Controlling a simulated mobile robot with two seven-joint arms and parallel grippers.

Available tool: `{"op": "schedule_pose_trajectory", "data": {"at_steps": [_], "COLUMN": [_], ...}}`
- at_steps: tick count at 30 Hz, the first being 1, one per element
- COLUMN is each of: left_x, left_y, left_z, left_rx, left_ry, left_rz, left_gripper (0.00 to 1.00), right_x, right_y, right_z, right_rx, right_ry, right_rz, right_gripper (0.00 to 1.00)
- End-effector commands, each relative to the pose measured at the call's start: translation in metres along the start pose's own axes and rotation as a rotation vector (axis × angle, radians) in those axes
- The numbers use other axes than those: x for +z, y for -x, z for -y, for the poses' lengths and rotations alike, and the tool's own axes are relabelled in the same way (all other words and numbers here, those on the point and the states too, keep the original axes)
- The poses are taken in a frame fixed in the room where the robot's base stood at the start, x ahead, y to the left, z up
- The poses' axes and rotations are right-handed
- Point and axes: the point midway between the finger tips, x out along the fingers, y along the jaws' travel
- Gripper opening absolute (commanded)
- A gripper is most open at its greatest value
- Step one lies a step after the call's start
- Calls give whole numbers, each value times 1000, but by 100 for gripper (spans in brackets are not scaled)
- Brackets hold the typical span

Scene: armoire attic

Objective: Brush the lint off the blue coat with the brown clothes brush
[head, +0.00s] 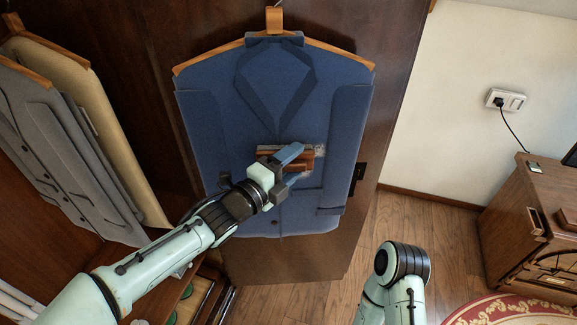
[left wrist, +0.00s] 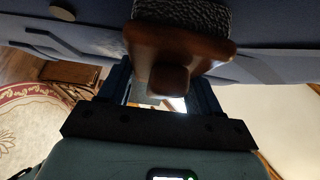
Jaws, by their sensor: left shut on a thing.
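The blue coat (head: 215,125) hangs on a wooden hanger against a dark wood door. My left gripper (head: 297,164) is in front of the coat's middle, shut on the brown clothes brush (head: 268,154). In the left wrist view, the brush (left wrist: 180,48) sits between the fingers of the left gripper (left wrist: 163,82), its grey bristles facing the coat (left wrist: 80,32) and seeming to touch it. A small pale patch of lint (head: 319,150) shows just right of the brush. Cloth behind the brush and gripper is hidden. My right arm shows low in the head view, but its gripper does not.
Grey and cream garments (head: 60,150) hang in the open armoire at left. A wooden cabinet (head: 515,235) stands at right below a wall socket (head: 506,100). A red patterned rug (head: 500,312) lies at lower right. The floor between door and cabinet is clear.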

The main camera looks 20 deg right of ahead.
Motion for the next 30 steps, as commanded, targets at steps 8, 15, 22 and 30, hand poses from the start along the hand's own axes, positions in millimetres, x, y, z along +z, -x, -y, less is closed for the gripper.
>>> {"op": "schedule_pose_trajectory", "data": {"at_steps": [8, 15, 22, 30], "left_x": [-18, -24, -37, -45], "left_y": [-18, -24, -39, -48], "left_z": [-2, -1, -2, 0], "left_rx": [-1, 0, -1, 1], "left_ry": [1, 1, 2, 1], "left_rz": [-3, -3, -4, -2], "left_gripper": [39, 39, 39, 39], "right_x": [0, 0, -2, -3], "right_y": [-21, -25, -41, -50], "right_z": [-8, -9, -14, -17], "right_rx": [2, 3, 4, 6], "right_ry": [-3, -3, -5, -6], "right_rz": [7, 8, 13, 13], "right_gripper": [57, 57, 57, 57]}}
